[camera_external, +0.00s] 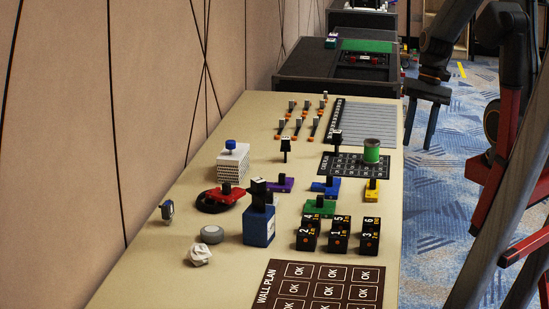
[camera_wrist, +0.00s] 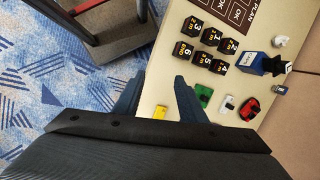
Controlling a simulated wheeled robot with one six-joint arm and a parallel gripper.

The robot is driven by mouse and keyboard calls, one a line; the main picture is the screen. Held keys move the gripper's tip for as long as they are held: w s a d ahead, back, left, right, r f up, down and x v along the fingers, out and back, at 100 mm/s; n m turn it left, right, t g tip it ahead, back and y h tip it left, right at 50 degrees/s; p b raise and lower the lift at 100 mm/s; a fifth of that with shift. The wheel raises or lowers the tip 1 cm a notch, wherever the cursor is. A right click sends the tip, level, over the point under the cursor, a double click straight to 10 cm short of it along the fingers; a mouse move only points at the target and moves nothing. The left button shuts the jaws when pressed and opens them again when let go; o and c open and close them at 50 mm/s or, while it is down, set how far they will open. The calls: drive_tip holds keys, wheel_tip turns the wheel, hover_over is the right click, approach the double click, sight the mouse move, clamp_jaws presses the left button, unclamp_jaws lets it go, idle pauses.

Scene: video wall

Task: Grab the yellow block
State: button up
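A green block (camera_external: 320,207), a blue block (camera_external: 326,187) and several black numbered cubes (camera_external: 339,233) stand near the yellow block. A green cylinder (camera_external: 371,150) stands behind it on a dark grid card (camera_external: 335,171). A dark printed board (camera_external: 323,287) lies at the front.

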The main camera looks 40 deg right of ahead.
wheel_tip(320, 180, down, 2)
drive_tip(key=w+a+m+y+b, duration=0.1)
drive_tip(key=a+m+y+b, duration=0.15)
drive_tip(key=m, duration=0.25)
wheel_tip(320, 180, up, 6)
drive_tip(key=m+t+y+b, duration=0.7)
drive_tip(key=m+t+b, duration=0.4)
drive_tip(key=m+t, duration=0.4)
hover_over(373, 186)
drive_tip(key=s+d, duration=0.2)
drive_tip(key=d, duration=0.2)
drive_tip(key=g, duration=0.1)
drive_tip(key=shift+m+g, duration=0.3)
drive_tip(key=f, duration=2.5)
drive_tip(key=shift+s+a, duration=0.15)
drive_tip(key=shift+a, duration=0.25)
drive_tip(key=shift+w+a+f+p, duration=0.2)
drive_tip(key=shift+w+a+p, duration=0.1)
drive_tip(key=shift+a, duration=0.05)
drive_tip(key=shift+p+x, duration=0.45)
drive_tip(key=shift+x, duration=3)
drive_tip(key=shift+w+d+r, duration=0.1)
drive_tip(key=shift+w+d, duration=0.05)
drive_tip(key=shift+c, duration=0.3)
